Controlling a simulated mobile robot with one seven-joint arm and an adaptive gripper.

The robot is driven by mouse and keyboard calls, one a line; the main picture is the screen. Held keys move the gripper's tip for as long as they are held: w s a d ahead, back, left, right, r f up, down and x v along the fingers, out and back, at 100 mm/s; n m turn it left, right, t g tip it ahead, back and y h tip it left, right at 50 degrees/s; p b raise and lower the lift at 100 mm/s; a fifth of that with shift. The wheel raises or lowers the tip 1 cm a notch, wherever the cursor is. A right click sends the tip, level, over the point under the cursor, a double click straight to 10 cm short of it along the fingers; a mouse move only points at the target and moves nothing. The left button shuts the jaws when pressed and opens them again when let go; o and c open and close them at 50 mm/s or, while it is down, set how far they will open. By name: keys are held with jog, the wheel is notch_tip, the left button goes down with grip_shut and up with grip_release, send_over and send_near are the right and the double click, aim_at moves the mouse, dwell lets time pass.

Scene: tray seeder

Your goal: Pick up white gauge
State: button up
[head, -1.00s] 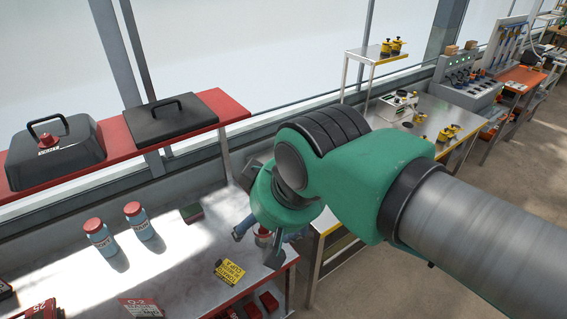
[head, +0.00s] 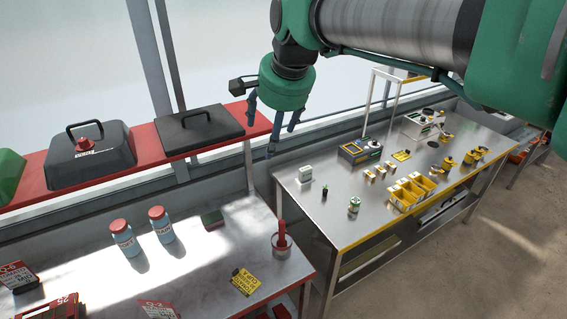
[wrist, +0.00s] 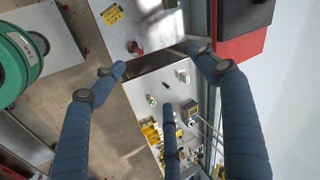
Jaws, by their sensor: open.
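My gripper (head: 272,128) is open and empty, with its blue fingers hanging down in the air near the window side, above the gap between the two tables. In the wrist view its fingers (wrist: 158,62) are spread apart with nothing between them. A small whitish block (head: 305,173) stands on the near left part of the steel table; it also shows in the wrist view (wrist: 183,75). A small white-and-green cylinder (head: 354,204) stands closer to the front edge, and it shows in the wrist view (wrist: 151,100). I cannot tell which of these is the white gauge. My gripper touches neither.
A small dark item (head: 324,192) stands between them. Yellow bins (head: 412,192) and a dark instrument box (head: 360,152) are on the same table. A cup with a red handle (head: 281,246) stands on the left table. A red shelf (head: 60,178) with dark lids runs along the window.

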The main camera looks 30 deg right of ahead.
jog(key=w+d+r+m+p, duration=0.1)
jog(key=w+d+m, duration=0.6)
jog(key=w, duration=0.4)
jog(key=m+p, duration=0.3)
jog(key=m, duration=1.4)
send_over(308, 170)
jog(key=s, duration=0.4)
notch_tip(308, 170, down, 41)
jog(key=shift+s+f+g, duration=0.2)
jog(key=shift+g, duration=0.1)
jog(key=shift+a, duration=0.1)
jog(key=shift+b+x, duration=0.7)
jog(key=shift+x, duration=3.55)
jog(key=shift+w+f, duration=0.1)
